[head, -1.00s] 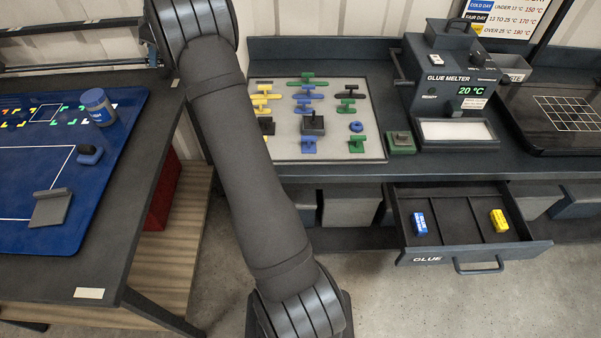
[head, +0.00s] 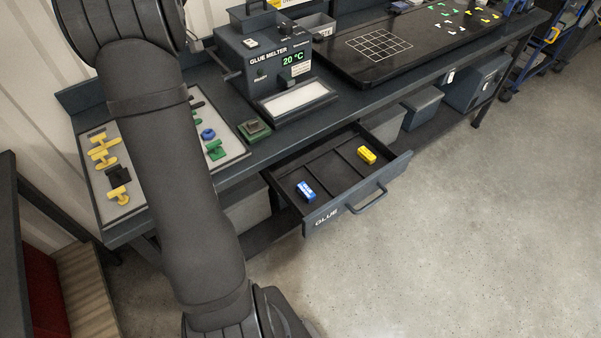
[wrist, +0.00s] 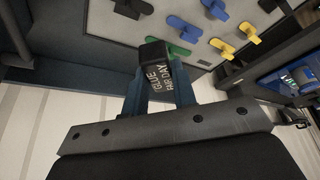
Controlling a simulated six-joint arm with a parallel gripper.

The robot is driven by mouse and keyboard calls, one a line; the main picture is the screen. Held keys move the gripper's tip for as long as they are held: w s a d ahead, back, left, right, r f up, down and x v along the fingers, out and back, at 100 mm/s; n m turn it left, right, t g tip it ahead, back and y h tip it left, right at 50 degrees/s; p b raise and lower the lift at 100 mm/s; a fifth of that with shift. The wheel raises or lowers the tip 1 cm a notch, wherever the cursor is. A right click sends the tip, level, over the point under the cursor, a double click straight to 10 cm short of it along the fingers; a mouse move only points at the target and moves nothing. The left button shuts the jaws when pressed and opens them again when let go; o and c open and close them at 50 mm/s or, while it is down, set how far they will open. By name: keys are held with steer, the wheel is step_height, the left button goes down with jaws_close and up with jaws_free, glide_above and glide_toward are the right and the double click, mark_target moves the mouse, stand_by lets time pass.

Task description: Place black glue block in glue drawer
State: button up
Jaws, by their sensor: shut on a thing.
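The black glue block (wrist: 155,75), lettered "GLUE FAIR DAY", is held between the fingers of my gripper (wrist: 158,82) in the wrist view. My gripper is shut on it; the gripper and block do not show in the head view. The glue drawer (head: 327,214), labelled GLUE, is pulled open under the bench in the head view. A blue block (head: 305,190) lies in its left part and a yellow block (head: 366,155) in its right part. The middle compartment between them is empty.
The glue melter (head: 270,62) reads 20 °C on the bench above the drawer. A light board (head: 228,148) with coloured tools is partly hidden by my arm. Bins (head: 420,105) stand under the bench. Floor in front of the drawer is clear.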

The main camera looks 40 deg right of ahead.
steer(key=s+d+m, duration=0.2)
steer(key=s+d, duration=0.5)
steer(key=d, duration=0.5)
steer(key=m+t+h, duration=0.1)
steer(key=m+h, duration=0.2)
steer(key=m, duration=0.4)
glide_above(335, 174)
steer(key=s, duration=0.2)
steer(key=f, duration=2.8)
steer(key=shift+w+d+f, duration=0.1)
steer(key=shift+w, duration=0.1)
steer(key=shift+f, duration=0.1)
steer(key=o, duration=1)
steer(key=v, duration=1.2)
steer(key=shift+s, duration=0.15)
